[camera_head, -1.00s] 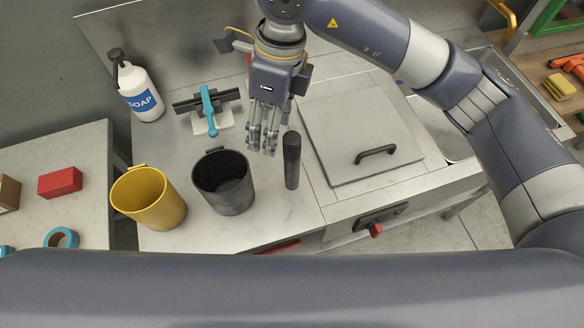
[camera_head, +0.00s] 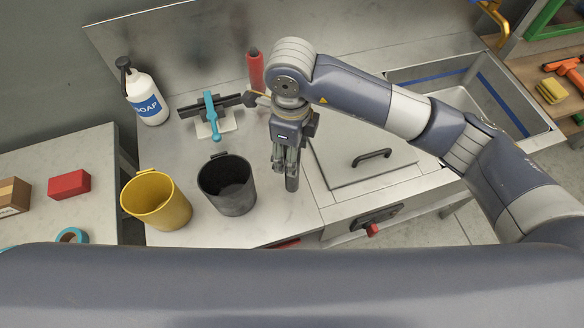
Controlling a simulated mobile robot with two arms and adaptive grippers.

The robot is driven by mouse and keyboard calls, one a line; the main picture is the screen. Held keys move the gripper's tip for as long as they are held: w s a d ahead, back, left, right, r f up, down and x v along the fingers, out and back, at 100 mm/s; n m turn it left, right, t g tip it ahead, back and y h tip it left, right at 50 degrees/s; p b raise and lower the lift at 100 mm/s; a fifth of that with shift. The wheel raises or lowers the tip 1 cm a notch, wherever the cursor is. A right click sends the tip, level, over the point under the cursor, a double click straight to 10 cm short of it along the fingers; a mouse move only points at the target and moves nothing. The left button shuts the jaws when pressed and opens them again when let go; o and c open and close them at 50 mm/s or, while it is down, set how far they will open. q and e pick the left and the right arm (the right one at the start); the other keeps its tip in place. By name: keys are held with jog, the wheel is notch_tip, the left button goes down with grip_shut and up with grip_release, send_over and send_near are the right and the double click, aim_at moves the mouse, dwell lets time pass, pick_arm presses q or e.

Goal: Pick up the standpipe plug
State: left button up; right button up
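A dark, slim upright cylinder (camera_head: 292,184), which fits the standpipe plug, stands on the steel counter to the right of the black bucket. Only its lower part shows in the head view; my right gripper hides its top. My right gripper (camera_head: 286,168) points down directly over it, with its fingers at the cylinder's upper part. The fingers look close together, but I cannot tell whether they are around the cylinder, in front of it, or touching it. My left gripper is not in view.
A black bucket (camera_head: 228,190) stands close on the left, with a yellow bucket (camera_head: 157,205) beyond it. A steel lid (camera_head: 345,172) with a dark handle lies on the right.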

jog(key=shift+f, duration=0.75)
grip_shut()
jog(key=shift+r, duration=0.15)
